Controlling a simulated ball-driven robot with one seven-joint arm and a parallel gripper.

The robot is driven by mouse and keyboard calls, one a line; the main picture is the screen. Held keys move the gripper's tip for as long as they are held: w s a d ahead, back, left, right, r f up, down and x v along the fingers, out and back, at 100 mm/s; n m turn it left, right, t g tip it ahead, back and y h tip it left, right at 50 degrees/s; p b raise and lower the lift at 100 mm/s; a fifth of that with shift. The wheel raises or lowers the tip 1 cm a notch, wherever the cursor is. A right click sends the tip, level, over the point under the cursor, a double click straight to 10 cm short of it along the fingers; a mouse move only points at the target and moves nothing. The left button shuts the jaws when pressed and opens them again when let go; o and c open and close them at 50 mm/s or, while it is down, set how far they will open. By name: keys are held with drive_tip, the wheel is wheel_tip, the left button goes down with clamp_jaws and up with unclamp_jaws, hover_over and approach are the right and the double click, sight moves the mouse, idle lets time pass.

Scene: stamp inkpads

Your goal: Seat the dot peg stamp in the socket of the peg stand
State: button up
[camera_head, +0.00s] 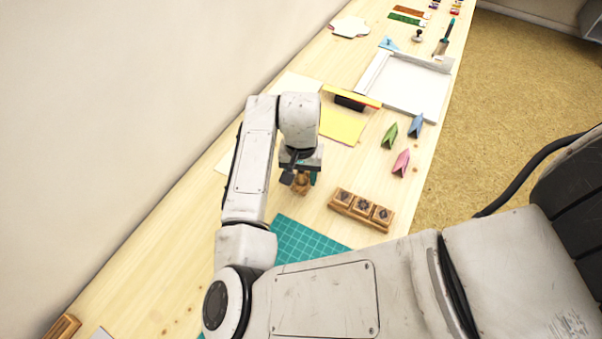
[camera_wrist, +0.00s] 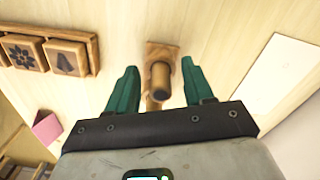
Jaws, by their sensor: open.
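My gripper (camera_wrist: 159,68) points down with its teal fingers spread. A wooden piece with a dark-ended round peg (camera_wrist: 160,77) and a square block (camera_wrist: 160,53) lies between and beyond the fingertips, with gaps on both sides. In the head view my gripper (camera_head: 302,174) is just over this small wooden piece (camera_head: 301,185) and partly hides it. I cannot tell whether it is the dot peg stamp, the peg stand, or both together. A wooden rack (camera_head: 345,207) with three square dark-marked blocks stands to the right; its end shows in the wrist view (camera_wrist: 92,55). No dot mark is readable.
A green cutting mat (camera_head: 300,240) lies in front of the rack. Yellow paper (camera_head: 342,124) and a dark pad with a yellow lid (camera_head: 350,101) lie behind. Folded paper pieces (camera_head: 401,162) and a white tray (camera_head: 408,108) are farther right. Bare wood surrounds the peg piece.

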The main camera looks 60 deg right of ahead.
sight(301, 172)
drive_tip(key=shift+r, duration=0.1)
wheel_tip(301, 172, up, 11)
drive_tip(key=shift+f, duration=0.2)
idle(0.4)
idle(0.6)
